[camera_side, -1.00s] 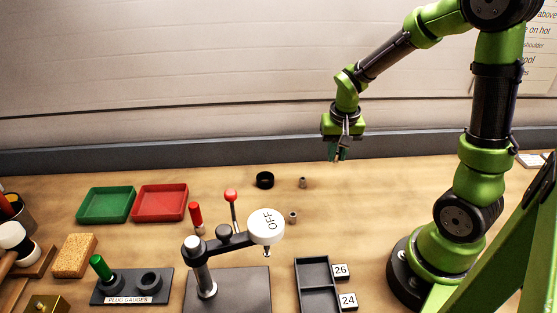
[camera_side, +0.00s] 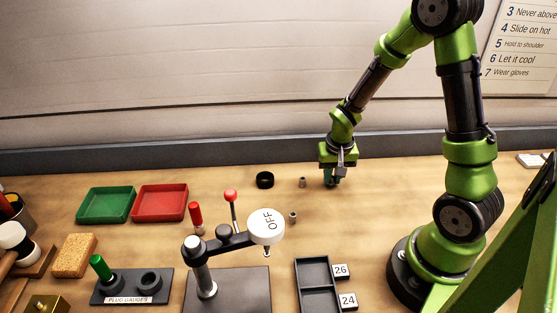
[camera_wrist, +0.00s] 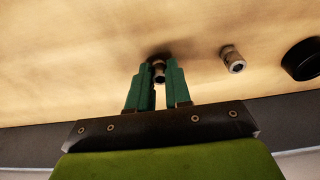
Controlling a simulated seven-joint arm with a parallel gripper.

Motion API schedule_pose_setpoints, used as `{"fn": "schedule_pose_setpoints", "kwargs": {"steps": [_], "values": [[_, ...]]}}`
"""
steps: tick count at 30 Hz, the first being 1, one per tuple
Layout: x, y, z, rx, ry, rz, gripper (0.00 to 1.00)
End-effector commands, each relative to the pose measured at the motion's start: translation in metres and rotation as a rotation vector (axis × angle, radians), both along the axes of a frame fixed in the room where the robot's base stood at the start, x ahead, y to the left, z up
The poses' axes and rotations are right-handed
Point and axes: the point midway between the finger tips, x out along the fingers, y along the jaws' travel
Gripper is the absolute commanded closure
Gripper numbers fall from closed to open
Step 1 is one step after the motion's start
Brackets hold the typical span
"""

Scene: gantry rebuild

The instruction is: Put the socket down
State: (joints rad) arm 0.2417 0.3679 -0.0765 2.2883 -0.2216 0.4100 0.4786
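My gripper (camera_side: 331,181) is low over the wooden bench, right of a small grey socket (camera_side: 302,182) that stands there. In the wrist view my gripper's teal fingers (camera_wrist: 158,75) are close on either side of a grey metal socket (camera_wrist: 159,72), with no clear gap. A dark shadow lies right by this socket, at or just above the bench; I cannot tell whether it touches. In the side view the fingers hide it. The standing socket also shows in the wrist view (camera_wrist: 232,60). Another small grey socket (camera_side: 292,217) stands nearer the front.
A black ring (camera_side: 264,180) lies left of the standing socket. A black two-compartment tray (camera_side: 299,290) with cards 26 and 24 is at the front. Red (camera_side: 160,217) and green (camera_side: 105,219) trays lie farther left.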

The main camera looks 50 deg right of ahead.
Motion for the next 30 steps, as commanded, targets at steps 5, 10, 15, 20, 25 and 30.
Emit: {"fn": "schedule_pose_setpoints", "kwargs": {"steps": [5, 10, 15, 20, 25, 30], "values": [[0.0, 0.0, 0.0, 0.0, 0.0, 0.0, 0.56], [0.0, 0.0, 0.0, 0.0, 0.0, 0.0, 0.56], [0.0, 0.0, 0.004, 0.0, -0.002, -0.001, 0.56], [-0.001, 0.002, 0.024, -0.001, -0.006, -0.001, 0.56], [-0.005, 0.006, 0.061, -0.002, -0.008, 0.0, 0.56], [-0.009, 0.01, 0.095, -0.001, -0.006, 0.001, 0.56]]}}
